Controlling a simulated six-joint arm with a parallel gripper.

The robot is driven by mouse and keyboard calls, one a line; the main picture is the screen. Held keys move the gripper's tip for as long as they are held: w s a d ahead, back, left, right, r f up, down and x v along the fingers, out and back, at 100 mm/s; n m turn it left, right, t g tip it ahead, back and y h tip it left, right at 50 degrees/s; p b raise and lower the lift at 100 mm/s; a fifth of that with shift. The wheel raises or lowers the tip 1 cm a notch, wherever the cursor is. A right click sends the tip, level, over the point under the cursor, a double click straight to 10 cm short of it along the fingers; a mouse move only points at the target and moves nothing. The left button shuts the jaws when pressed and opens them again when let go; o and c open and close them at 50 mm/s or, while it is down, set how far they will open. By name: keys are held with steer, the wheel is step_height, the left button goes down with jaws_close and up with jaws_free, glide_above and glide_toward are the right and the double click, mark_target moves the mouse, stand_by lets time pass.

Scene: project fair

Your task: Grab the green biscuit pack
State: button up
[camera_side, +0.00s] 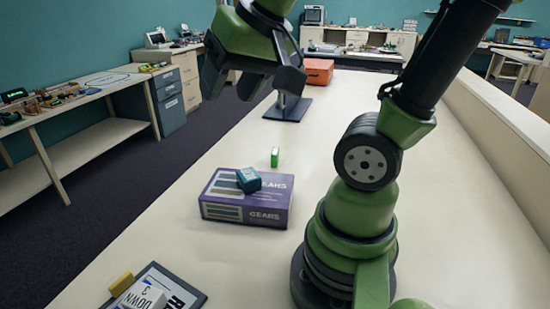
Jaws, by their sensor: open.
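The small bright green pack (275,157), which looks like the green biscuit pack, stands upright on the pale table behind the purple box. Any print on it is too small to read. My gripper (252,85) is at the top of the view, green and dark grey, with its jaws apart and nothing seen between them. It appears above the table and the green pack, not touching it.
A purple GEARS box (235,212) lies in front of the green pack, with a teal block (249,180) on top. A dark stand base (288,110) and an orange-red case (318,72) are farther back. A dark tray (192,292) with blocks is at the front left.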

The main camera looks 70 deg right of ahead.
steer(key=w+d+f+m+g+h, duration=0.25)
steer(key=w+d, duration=0.25)
steer(key=d, duration=0.3)
steer(key=m+g+h, duration=0.2)
steer(key=m+g, duration=0.1)
steer(key=m, duration=0.4)
glide_toward(275, 151)
steer(key=shift+n+y, duration=0.25)
steer(key=shift+y, duration=0.1)
steer(key=x, duration=0.5)
steer(key=shift+w+d+r, duration=0.1)
steer(key=shift+w+d, duration=0.1)
steer(key=x, duration=0.5)
steer(key=shift+s+d+f, duration=0.15)
steer(key=shift+d+f, duration=0.05)
steer(key=shift+f, duration=0.1)
jaws_close()
